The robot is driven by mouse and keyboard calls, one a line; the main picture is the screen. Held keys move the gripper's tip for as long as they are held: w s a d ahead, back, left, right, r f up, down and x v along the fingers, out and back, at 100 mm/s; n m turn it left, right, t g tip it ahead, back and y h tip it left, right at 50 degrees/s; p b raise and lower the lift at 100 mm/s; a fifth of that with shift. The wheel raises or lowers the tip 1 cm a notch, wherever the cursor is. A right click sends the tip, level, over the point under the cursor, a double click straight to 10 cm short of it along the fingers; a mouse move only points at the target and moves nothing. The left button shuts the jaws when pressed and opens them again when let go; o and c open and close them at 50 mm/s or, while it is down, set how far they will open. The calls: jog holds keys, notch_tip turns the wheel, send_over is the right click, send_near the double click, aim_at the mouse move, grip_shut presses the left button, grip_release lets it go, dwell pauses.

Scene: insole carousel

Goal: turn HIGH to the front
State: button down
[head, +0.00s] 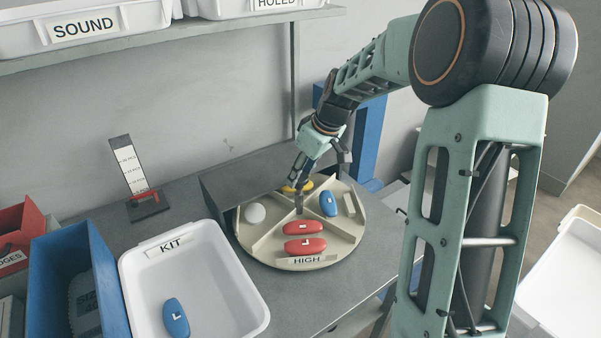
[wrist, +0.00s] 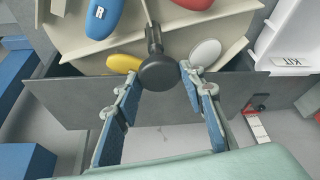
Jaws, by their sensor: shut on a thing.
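The round beige carousel (head: 340,245) is split by dividers into compartments. Its HIGH label (head: 307,260) is on the front rim, facing the front, just below two red insoles (head: 305,246) marked L. A blue insole (head: 328,203) is in the right compartment, a yellow one (head: 297,187) at the back and a white rounded piece (head: 255,213) at the left. My gripper (head: 299,183) is over the carousel, shut on its dark upright knob (wrist: 160,72), which shows between the fingers in the wrist view. The gripper partly hides the back compartments.
A grey panel (head: 250,172) stands over the carousel's back. The white KIT bin (head: 205,280) with a blue insole (head: 176,317) is left of the carousel. A blue bin (head: 100,270) and a gauge stand (head: 148,205) are further left. A shelf with white bins runs above.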

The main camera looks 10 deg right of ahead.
jog(key=shift+w+d+n+g+y+p, duration=0.1)
jog(key=shift+n+g+y+p, duration=0.25)
jog(key=shift+n, duration=0.85)
jog(key=shift+d+n+g+y+p, duration=0.15)
jog(key=shift+n+g, duration=0.3)
jog(key=shift+n, duration=0.75)
jog(key=shift+a+n, duration=0.1)
jog(key=shift+n, duration=0.3)
jog(key=c, duration=1.3)
grip_release()
jog(key=v, duration=1.2)
jog(key=shift+w, duration=0.1)
